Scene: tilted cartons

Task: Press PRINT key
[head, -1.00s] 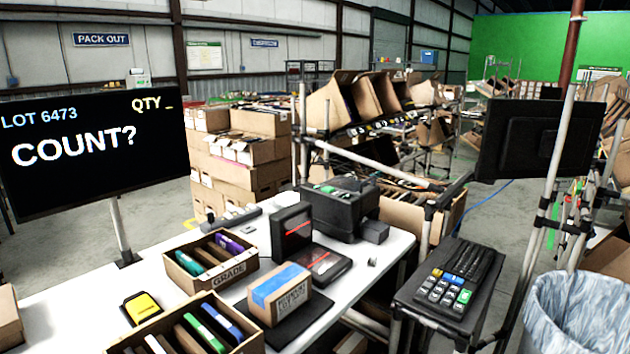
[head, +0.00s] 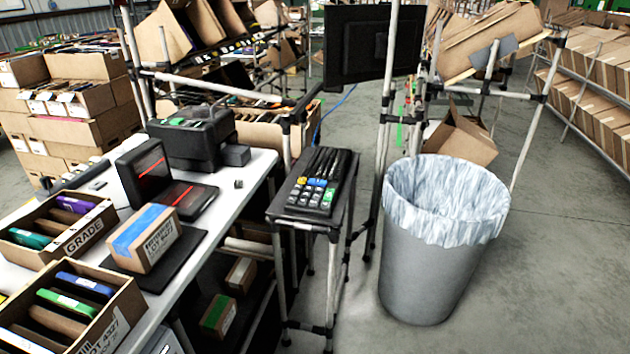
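A black keypad (head: 319,181) with blue, yellow, white, grey and green keys lies on a small dark stand (head: 346,212) to the right of the white table. One green key (head: 327,196) is at its right front corner. The key lettering is too small to read, so I cannot tell which key is PRINT. Neither of my grippers is in the head view.
The white table (head: 205,205) holds a black scanner (head: 148,172), a black printer-like device (head: 190,138), a taped carton (head: 146,237) and open boxes of cases. A lined bin (head: 430,290) stands right of the keypad stand. Open floor (head: 560,270) lies at the right.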

